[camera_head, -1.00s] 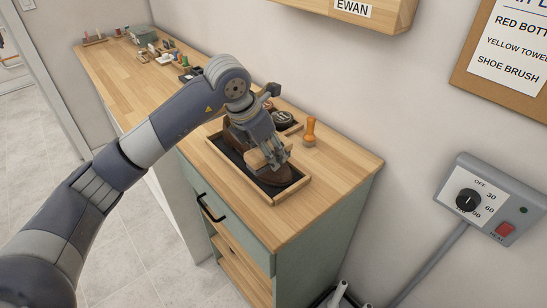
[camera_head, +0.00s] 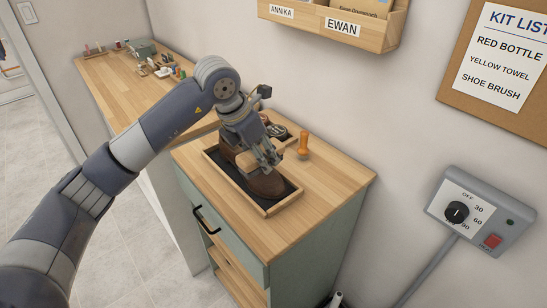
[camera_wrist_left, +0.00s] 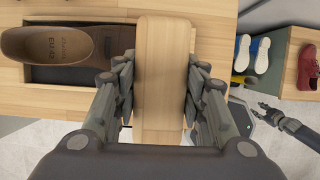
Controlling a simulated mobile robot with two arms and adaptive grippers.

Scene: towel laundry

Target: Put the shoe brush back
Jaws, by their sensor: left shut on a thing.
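My left gripper (camera_head: 268,157) is shut on the shoe brush, a pale wooden block. The brush (camera_wrist_left: 165,75) shows between the fingers in the left wrist view; its bristles are hidden. In the head view the gripper and brush (camera_head: 246,161) are over the brown shoe (camera_head: 268,186) in the dark-lined wooden tray (camera_head: 254,204). In the left wrist view the shoe (camera_wrist_left: 48,45) lies left of the brush. A dark gripper, apparently my right one (camera_wrist_left: 266,112), shows small at the right of that view; its jaw state is unclear.
The cabinet top (camera_head: 318,185) is clear at front right. Small items stand on the far counter (camera_head: 110,80). A control box (camera_head: 480,213) is on the wall.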

